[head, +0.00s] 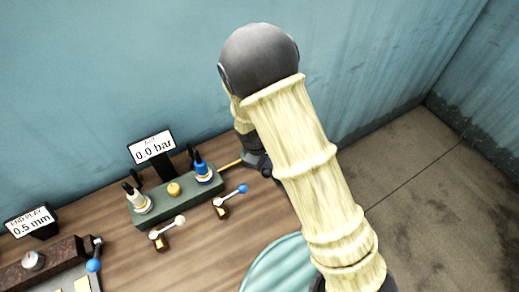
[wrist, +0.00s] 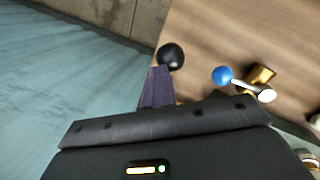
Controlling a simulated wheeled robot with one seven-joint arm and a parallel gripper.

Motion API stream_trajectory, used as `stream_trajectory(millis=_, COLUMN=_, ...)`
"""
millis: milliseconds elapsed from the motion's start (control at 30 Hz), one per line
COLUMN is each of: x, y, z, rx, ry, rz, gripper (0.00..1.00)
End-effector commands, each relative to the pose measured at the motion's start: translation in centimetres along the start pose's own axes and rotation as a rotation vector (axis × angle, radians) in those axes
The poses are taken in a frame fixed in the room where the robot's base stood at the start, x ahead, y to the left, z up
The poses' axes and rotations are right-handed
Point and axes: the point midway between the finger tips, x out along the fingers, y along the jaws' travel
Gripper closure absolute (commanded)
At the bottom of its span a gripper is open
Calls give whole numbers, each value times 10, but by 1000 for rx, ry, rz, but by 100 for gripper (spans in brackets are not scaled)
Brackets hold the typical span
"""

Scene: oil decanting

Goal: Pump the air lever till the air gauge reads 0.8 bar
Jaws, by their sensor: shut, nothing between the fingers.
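The air gauge (head: 152,147) stands on a small black display behind the green block and reads 0.0 bar. A thin yellow rod (head: 230,163), which looks like the air lever, sticks out of the block's right end; its far end is hidden at my gripper (head: 257,165). In the wrist view my fingers (wrist: 157,84) are shut and empty. A black ball knob (wrist: 171,56) shows right at the fingertips, probably the lever's end. I cannot tell whether the fingers touch it.
The green block (head: 177,198) carries white and blue-topped fittings. A blue-knobbed lever (head: 241,189) and a white-knobbed lever (head: 178,222) stand in front of it. An end play display (head: 31,222) reads 0.5 mm at left. A teal round thing (head: 280,268) is at the front. The wall is close behind.

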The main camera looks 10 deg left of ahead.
Motion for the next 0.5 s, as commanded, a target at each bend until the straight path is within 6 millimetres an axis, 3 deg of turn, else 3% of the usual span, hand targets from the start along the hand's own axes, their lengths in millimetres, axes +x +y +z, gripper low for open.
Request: stream_trajectory(millis=500, x=4, y=-4, z=4, rx=0, ry=-4, rz=-2, gripper=100)
